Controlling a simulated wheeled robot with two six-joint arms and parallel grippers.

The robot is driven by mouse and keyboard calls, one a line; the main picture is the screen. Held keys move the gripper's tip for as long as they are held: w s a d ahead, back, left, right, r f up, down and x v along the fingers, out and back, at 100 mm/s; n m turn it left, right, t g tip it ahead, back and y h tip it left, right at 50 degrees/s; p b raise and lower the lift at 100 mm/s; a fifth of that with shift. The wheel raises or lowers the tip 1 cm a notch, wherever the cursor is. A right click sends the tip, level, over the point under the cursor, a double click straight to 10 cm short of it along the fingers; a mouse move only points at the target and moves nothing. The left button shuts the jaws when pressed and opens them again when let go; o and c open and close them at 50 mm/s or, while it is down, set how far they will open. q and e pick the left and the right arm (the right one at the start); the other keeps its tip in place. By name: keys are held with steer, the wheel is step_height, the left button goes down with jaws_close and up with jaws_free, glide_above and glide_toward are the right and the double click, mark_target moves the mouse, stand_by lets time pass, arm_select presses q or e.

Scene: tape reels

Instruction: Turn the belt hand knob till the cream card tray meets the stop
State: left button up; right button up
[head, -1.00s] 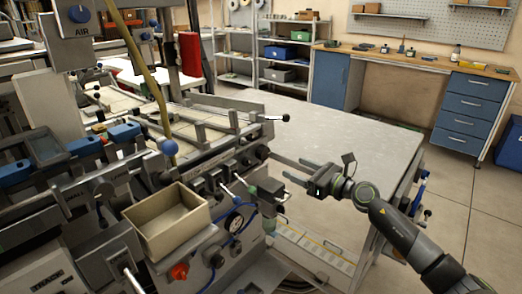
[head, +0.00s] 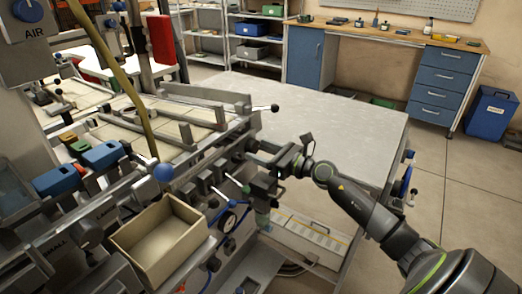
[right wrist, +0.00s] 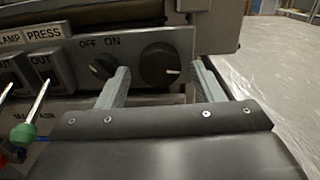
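A large dark round knob (right wrist: 160,66) with a white mark sits on the machine's grey front panel, right of a smaller OFF/ON knob (right wrist: 103,66). I take the large one for the belt hand knob. My right gripper (right wrist: 160,76) is open, its two fingers on either side of the knob in the right wrist view; I cannot tell whether they touch it. In the head view my right gripper (head: 256,151) reaches the panel's right end. A cream open-topped tray (head: 124,240) stands at the machine's front and looks empty. I cannot make out the stop. My left gripper is not in view.
A grey table (head: 340,125) with free room lies right of the machine. Levers with blue and black balls (head: 163,172) stick out of the machine. A green-tipped lever (right wrist: 22,134) is left of my right gripper. A workbench (head: 390,35) stands at the back.

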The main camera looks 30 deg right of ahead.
steer(key=c, duration=0.8)
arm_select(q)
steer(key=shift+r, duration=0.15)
arm_select(e)
steer(key=shift+c, duration=0.2)
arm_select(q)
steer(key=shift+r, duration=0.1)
arm_select(e)
steer(key=shift+r+m+p, duration=0.15)
steer(key=shift+m+p, duration=1.65)
steer(key=shift+m, duration=0.1)
steer(key=m+p, duration=0.2)
steer(key=shift+r+m, duration=0.1)
steer(key=shift+m, duration=0.2)
steer(key=m+p, duration=0.6)
steer(key=m, duration=0.1)
steer(key=shift+a, duration=0.1)
steer(key=m+p, duration=0.3)
steer(key=shift+m, duration=0.4)
arm_select(q)
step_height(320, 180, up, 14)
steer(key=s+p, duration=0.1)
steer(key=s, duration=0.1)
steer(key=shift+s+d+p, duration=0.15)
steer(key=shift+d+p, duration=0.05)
steer(key=shift+p, duration=0.2)
arm_select(e)
steer(key=shift+m, duration=1.3)
